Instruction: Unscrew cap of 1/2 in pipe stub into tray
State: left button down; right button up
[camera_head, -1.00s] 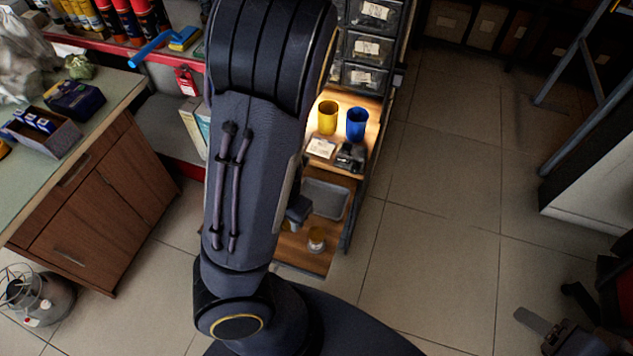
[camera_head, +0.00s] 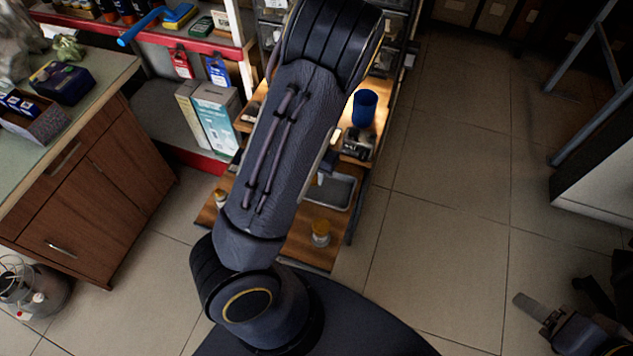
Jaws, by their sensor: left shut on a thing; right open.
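A small jar-like piece with an orange-brown top and pale base (camera_head: 320,233) stands on the low wooden shelf, and a similar smaller one (camera_head: 221,198) stands further left. I cannot tell which is the 1/2 in pipe stub. A grey tray (camera_head: 338,191) lies at the shelf's right side, partly covered by my arm. My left gripper (camera_head: 326,176) is mostly hidden behind my forearm, with only a dark part showing beside the tray. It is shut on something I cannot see. My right gripper (camera_head: 536,308) is open and empty over the floor at lower right.
A blue cup (camera_head: 364,109) and dark fittings (camera_head: 357,143) stand on the upper wooden shelf. A wooden cabinet (camera_head: 90,200) is at left, with a gas canister (camera_head: 38,290) on the floor. Boxes (camera_head: 212,115) stand on the red-edged rack.

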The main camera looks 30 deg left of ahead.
aim_at(317, 187)
pick_arm(q)
jog(key=shift+w+f, duration=0.4)
jog(key=shift+f, duration=0.1)
jog(key=shift+w+f+b, duration=0.1)
jog(key=shift+f+b, duration=0.65)
jog(key=shift+f, duration=0.8)
jog(key=shift+f, duration=0.2)
jog(key=c, duration=1.4)
grip_release()
jog(key=shift+c, duration=0.2)
jog(key=shift+r, duration=0.1)
